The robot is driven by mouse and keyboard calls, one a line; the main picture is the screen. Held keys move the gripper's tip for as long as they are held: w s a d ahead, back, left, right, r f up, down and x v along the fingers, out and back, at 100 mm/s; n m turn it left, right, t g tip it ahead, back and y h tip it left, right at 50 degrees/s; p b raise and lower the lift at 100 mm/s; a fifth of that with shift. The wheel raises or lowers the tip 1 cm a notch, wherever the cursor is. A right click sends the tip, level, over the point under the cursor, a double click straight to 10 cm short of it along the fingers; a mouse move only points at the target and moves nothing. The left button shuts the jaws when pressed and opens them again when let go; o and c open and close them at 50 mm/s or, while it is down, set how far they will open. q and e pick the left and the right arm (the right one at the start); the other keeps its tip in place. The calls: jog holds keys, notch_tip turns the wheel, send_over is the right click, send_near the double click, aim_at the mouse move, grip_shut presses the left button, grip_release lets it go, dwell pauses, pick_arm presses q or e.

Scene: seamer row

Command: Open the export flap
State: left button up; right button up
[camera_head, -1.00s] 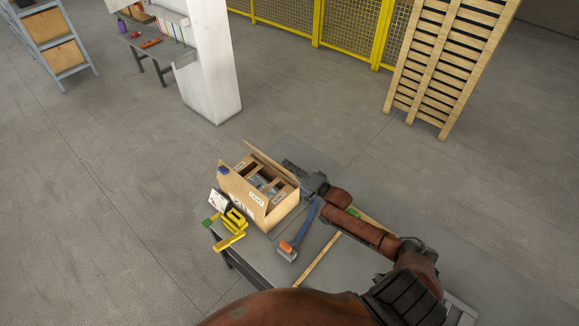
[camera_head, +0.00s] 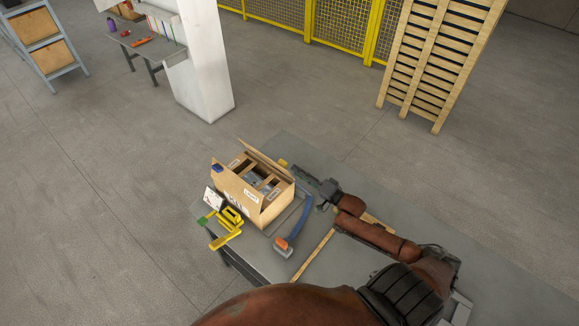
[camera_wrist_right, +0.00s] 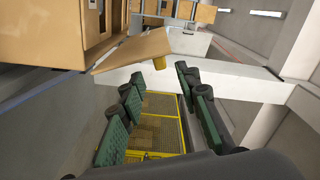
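An open cardboard box (camera_head: 238,199) stands on the grey table, a long flap (camera_head: 266,164) raised along its far right side. Its contents show between cardboard strips. The box also fills the upper left of the right wrist view (camera_wrist_right: 45,38), where a cardboard flap (camera_wrist_right: 133,50) juts out beyond the fingertips. My right gripper (camera_head: 295,170) is just right of the box, apart from it. In the wrist view its green-padded fingers (camera_wrist_right: 158,80) are spread with nothing between them. Which flap is the export flap I cannot tell. My left gripper is out of view.
A yellow tool (camera_head: 231,221) and a white card (camera_head: 213,197) are at the box's near left. A blue-handled tool with an orange part (camera_head: 284,243) and a wooden strip (camera_head: 314,255) lie in front.

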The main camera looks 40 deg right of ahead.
jog(key=v, duration=0.3)
jog(key=shift+s, duration=0.3)
jog(key=shift+f, duration=0.1)
dwell(0.3)
